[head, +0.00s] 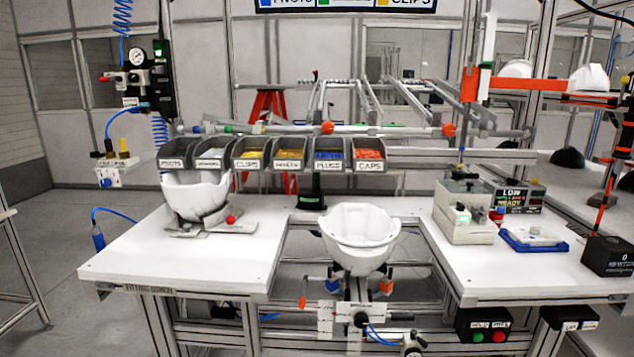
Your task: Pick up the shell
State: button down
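One white helmet shell (358,245) sits open side up in the middle, in the gap of the U-shaped bench. It rests on a fixture (357,300) with orange and blue clamp parts. A second white shell (196,190) sits on a grey stand (210,226) on the left of the bench. Its upper edge is close under the row of bins. I cannot tell from the picture which of these shells the task means. My gripper is not in this view.
Several labelled parts bins (290,154) line the back of the white bench (150,260). A grey device (465,208) and a blue tray (533,240) stand at the right. More shells (590,78) sit on a rack behind. Bare bench top shows at front left.

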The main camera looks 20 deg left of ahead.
aim_at(359, 236)
jog(key=k, duration=0.5)
jog(key=u, duration=2.05)
jog(key=i, duration=1.5)
jog(key=z, duration=2.6)
